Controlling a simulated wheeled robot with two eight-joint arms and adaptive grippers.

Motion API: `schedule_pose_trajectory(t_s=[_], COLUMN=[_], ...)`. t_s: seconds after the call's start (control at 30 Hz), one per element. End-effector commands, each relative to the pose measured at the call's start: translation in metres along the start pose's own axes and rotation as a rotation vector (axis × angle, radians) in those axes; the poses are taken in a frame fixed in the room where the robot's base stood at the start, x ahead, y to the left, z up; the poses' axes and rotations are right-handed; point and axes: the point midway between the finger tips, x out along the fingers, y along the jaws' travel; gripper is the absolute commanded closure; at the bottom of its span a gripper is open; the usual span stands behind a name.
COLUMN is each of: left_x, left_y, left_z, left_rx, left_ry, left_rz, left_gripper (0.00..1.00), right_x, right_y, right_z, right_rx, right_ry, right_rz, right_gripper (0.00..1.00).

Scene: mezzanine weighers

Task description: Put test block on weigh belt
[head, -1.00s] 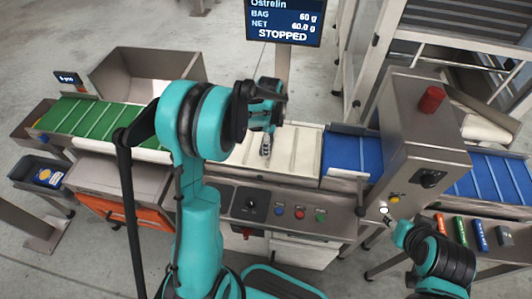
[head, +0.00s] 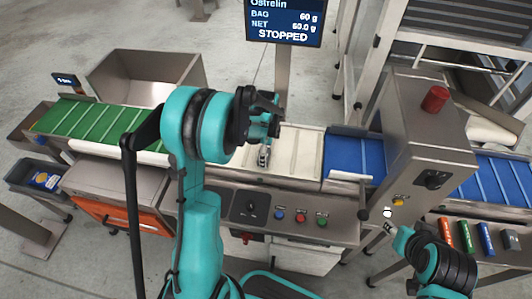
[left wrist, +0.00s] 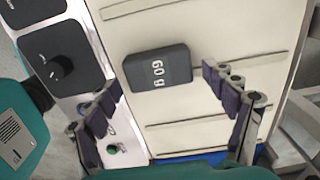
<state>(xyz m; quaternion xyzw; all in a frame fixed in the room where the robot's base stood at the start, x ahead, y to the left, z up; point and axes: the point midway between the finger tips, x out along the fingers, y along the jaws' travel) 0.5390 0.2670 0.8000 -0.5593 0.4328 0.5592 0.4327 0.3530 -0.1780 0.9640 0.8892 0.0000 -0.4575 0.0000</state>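The test block (left wrist: 158,67) is a dark grey block marked "60 g". In the left wrist view it lies flat on the pale weigh belt (left wrist: 190,25), between raised cross ribs. The weigh belt (head: 301,152) is also the cream middle section in the head view. My left gripper (left wrist: 165,98) is open over the belt, its fingers apart on either side of the block's near end, with a visible gap. In the head view my left arm hides part of the belt. My right gripper (head: 388,227) is at the lower right, too small to read.
A green belt (head: 85,122) adjoins at left and a blue belt (head: 352,156) at right. A steel housing with a red knob (head: 435,99) stands over the blue belt. The display (head: 284,22) reads 60.0 g, STOPPED. Buttons (head: 300,217) line the front panel.

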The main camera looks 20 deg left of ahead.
Motion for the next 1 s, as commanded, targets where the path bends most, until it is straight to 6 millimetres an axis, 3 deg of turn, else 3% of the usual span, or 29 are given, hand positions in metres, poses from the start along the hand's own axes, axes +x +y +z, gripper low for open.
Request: schedule_pose_trajectory(t_s=[0.23,0.37,0.7,1.0], left_x=[-0.001,-0.012,-0.086,-0.123], left_y=[0.0,0.0,0.0,0.001], left_z=[0.0,0.0,0.0,0.0], left_rx=[0.0,0.0,0.0,-0.003], left_ry=[0.0,0.0,0.0,0.0], left_rz=[0.0,0.0,0.0,-0.002], left_gripper=[0.16,0.16,0.16,0.16], right_x=[-0.001,-0.006,-0.029,-0.038], right_y=[0.0,0.0,0.0,0.0], right_z=[-0.001,-0.004,-0.021,-0.027], right_rx=[0.0,0.0,0.0,0.0], right_ry=[0.0,0.0,0.0,0.0], right_rz=[0.0,0.0,0.0,0.0], right_gripper=[0.6,0.6,0.6,0.6])
